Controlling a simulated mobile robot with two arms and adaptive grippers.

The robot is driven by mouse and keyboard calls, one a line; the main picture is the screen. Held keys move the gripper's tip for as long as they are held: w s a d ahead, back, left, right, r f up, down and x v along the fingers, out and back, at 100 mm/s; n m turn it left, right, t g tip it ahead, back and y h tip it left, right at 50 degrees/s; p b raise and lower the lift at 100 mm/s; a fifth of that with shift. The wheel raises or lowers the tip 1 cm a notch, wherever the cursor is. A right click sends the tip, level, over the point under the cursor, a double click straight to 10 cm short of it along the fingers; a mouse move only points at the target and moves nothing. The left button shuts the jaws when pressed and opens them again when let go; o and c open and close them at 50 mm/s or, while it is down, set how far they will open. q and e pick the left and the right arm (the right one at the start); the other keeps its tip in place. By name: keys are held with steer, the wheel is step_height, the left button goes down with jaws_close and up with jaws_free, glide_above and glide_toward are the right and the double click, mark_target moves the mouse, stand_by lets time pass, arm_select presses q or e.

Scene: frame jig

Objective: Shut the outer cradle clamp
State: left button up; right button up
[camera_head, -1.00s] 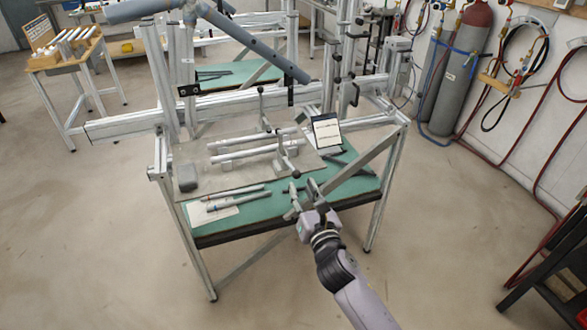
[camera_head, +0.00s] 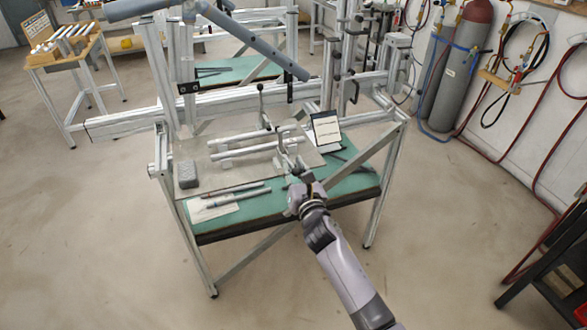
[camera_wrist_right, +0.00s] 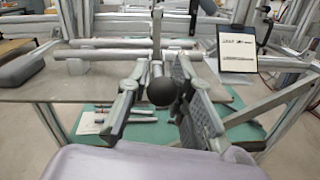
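Two tubes (camera_head: 240,153) lie in cradles on a grey plate, and also show in the right wrist view (camera_wrist_right: 95,54). A clamp (camera_head: 284,145) stands at their right end, its lever reaching toward me. A black ball knob (camera_wrist_right: 162,91) on a lever sits between my right gripper's fingers in the wrist view, with gaps beside it. My right gripper (camera_head: 294,180) is open at the front of the bench, by that clamp. Its fingers hide the knob in the head view. Another clamp lever (camera_head: 261,98) stands upright behind the tubes. My left gripper is out of view.
A sign (camera_head: 325,130) stands right of the tubes. A grey block (camera_head: 187,173) and loose rods (camera_head: 238,195) lie to the left. A diagonal frame bar (camera_head: 368,150) runs close on the right.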

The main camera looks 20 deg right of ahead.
steer(key=c, duration=0.4)
jaws_close()
steer(key=shift+f, duration=0.1)
steer(key=shift+w, duration=0.1)
